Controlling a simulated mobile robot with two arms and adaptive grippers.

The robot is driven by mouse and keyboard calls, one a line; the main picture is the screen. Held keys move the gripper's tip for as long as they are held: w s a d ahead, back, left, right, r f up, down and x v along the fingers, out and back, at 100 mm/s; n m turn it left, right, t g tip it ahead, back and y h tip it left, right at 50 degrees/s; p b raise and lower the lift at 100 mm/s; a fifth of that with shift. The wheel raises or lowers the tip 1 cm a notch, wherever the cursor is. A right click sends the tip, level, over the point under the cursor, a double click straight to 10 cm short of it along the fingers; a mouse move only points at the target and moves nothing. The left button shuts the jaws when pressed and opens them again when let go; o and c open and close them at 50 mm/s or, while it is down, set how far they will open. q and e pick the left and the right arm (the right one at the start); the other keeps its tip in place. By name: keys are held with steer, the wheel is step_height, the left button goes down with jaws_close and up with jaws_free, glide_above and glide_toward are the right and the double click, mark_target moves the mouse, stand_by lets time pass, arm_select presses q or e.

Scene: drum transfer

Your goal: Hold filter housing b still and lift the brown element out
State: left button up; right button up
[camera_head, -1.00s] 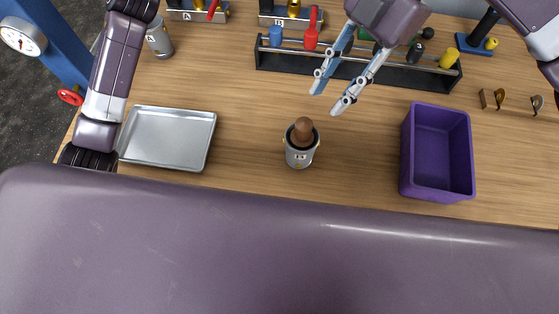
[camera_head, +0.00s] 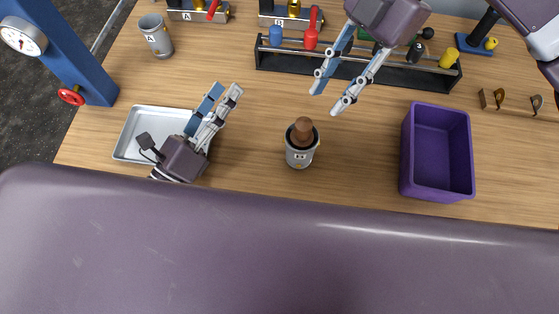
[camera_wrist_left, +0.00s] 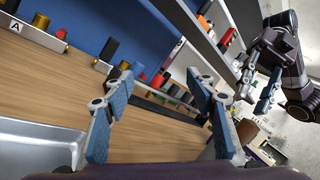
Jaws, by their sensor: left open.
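Filter housing b (camera_head: 300,159) is a grey cup with a small label, too small to read surely. It stands upright mid-table. The brown element (camera_head: 303,127) sticks up out of its dark mouth. My left gripper (camera_head: 226,92) is open and empty, left of the housing and apart from it, with its body over the metal tray. Its spread fingers also show in the left wrist view (camera_wrist_left: 162,88). My right gripper (camera_head: 326,101) is open and empty, above and slightly right of the housing in the picture; it also shows in the left wrist view (camera_wrist_left: 258,97).
The metal tray (camera_head: 128,146) lies left and an empty purple bin (camera_head: 439,193) stands right. Another grey housing marked A (camera_head: 157,38) is at the upper left. A black rack (camera_head: 272,60) with coloured tools runs behind. The wood between housing and bin is clear.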

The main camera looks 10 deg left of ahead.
mark_target(291, 154)
arm_select(q)
steer(key=s+d+f, duration=0.1)
steer(key=s, duration=0.1)
steer(key=s+d+f+m+g, duration=0.1)
steer(key=s, duration=0.1)
steer(key=s+d+f+m, duration=0.1)
steer(key=s, duration=0.1)
steer(key=shift+s+f, duration=0.1)
steer(key=s+d+m+g, duration=0.1)
steer(key=d+m, duration=0.1)
steer(key=d, duration=0.1)
steer(key=s+d+f+m, duration=0.1)
steer(key=s+d+m, duration=0.1)
steer(key=d, duration=0.1)
steer(key=s+d+m+g+h, duration=0.1)
steer(key=d+m, duration=0.2)
steer(key=shift+s+d+f+g, duration=0.25)
steer(key=shift+g, duration=0.05)
steer(key=shift+d, duration=0.3)
steer(key=shift+w+d+m, duration=0.15)
steer(key=shift+d+m, duration=0.05)
steer(key=shift+m, duration=0.1)
steer(key=x, duration=1)
steer(key=shift+r, duration=0.2)
steer(key=shift+w+d+f, duration=0.2)
steer(key=shift+w+d, duration=0.1)
steer(key=shift+w, duration=0.2)
steer(key=shift+c, duration=0.2)
jaws_close()
